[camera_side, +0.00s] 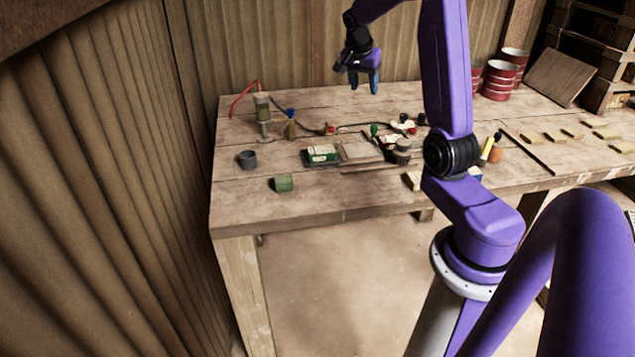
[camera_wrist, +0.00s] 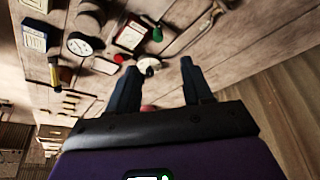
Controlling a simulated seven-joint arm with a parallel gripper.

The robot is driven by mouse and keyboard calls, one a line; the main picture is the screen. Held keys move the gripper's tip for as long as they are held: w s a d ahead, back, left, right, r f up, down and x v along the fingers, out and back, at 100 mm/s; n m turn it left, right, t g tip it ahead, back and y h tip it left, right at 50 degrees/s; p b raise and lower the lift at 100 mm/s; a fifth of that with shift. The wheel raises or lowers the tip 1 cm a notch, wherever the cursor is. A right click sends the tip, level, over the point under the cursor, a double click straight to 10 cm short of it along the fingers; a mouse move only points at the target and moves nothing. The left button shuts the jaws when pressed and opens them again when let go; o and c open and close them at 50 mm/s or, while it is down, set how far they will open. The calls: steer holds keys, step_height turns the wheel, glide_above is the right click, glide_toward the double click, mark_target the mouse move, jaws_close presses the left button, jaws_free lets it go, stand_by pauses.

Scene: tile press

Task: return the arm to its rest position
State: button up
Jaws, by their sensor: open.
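My arm is purple and black and stands at the right in the side view. My gripper (camera_side: 366,86) is raised well above the back of the wooden table (camera_side: 250,208), clear of everything on it. In the wrist view my gripper (camera_wrist: 156,85) has its two dark fingers apart with nothing held between them. The table lies beyond the fingers there, with a round gauge-like thing (camera_wrist: 80,43), a red and white box (camera_wrist: 130,36) and a green-topped piece (camera_wrist: 157,34) on its surface.
A green and white box (camera_side: 320,154), a grey cup (camera_side: 247,159) and a green block (camera_side: 284,183) lie on the table. A press-like stand (camera_side: 263,108) with a red lever is at the back left. Red cans (camera_side: 500,80) stand at the back right. The front left tabletop is clear.

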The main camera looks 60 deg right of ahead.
steer(key=s+a+n+t+y, duration=0.1)
steer(key=s+a+n+y, duration=0.2)
steer(key=a+n, duration=1.9)
steer(key=s+a+f+n+y, duration=0.1)
steer(key=s+a+n, duration=0.3)
steer(key=s+a, duration=0.4)
steer(key=s+a+f+n+g, duration=0.1)
steer(key=s+a+n, duration=0.2)
steer(key=s+a, duration=0.6)
steer(key=s, duration=0.5)
steer(key=shift+f+n+y, duration=0.15)
steer(key=shift+n+y, duration=0.25)
steer(key=shift+a, duration=0.1)
